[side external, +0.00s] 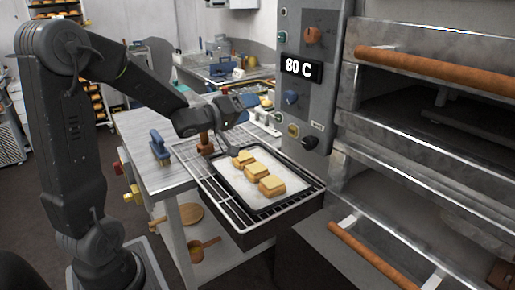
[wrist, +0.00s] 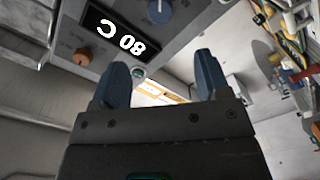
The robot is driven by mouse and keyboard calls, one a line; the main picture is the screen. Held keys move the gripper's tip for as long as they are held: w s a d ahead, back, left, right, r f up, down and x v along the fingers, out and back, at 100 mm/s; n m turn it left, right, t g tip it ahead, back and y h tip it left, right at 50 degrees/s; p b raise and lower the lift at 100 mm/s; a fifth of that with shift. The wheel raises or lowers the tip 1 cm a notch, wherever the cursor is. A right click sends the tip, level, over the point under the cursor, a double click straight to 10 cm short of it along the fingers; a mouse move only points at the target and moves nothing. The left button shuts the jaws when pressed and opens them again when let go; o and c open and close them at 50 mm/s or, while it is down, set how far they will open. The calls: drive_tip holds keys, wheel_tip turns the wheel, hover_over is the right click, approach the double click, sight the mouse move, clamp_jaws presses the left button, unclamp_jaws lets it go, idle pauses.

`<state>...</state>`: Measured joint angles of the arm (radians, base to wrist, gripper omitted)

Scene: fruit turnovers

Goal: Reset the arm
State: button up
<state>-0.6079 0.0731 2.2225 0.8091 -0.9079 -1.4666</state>
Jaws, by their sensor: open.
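My gripper (side external: 236,104) is raised over the back of the wire rack in the side view, apart from the pastries. In the wrist view its two blue fingers (wrist: 158,85) stand wide apart with nothing between them. The turnovers (side external: 257,171) are golden and square, in a row on a baking tray (side external: 290,204) lined with pale paper. The tray sits on a wire rack (side external: 213,199) at the edge of the metal table. In the wrist view the oven panel's display (wrist: 121,34) appears upside down and reads 80 C.
An oven with an orange-handled upper door (side external: 440,70) and an open lower chamber (side external: 430,130) stands at the right. A lower orange handle (side external: 372,256) sticks out near the front. A blue-handled tool (side external: 159,145) stands on the metal table (side external: 150,130). The control panel (side external: 308,110) is close to my gripper.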

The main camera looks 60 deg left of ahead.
drive_tip(key=s+d+f+m+g, duration=0.2)
drive_tip(key=s+d+m+g, duration=0.8)
drive_tip(key=s+d, duration=0.8)
drive_tip(key=s+g, duration=0.2)
drive_tip(key=s, duration=0.2)
drive_tip(key=shift+s+d+f, duration=0.15)
drive_tip(key=shift+d+f, duration=0.1)
drive_tip(key=shift+f, duration=0.15)
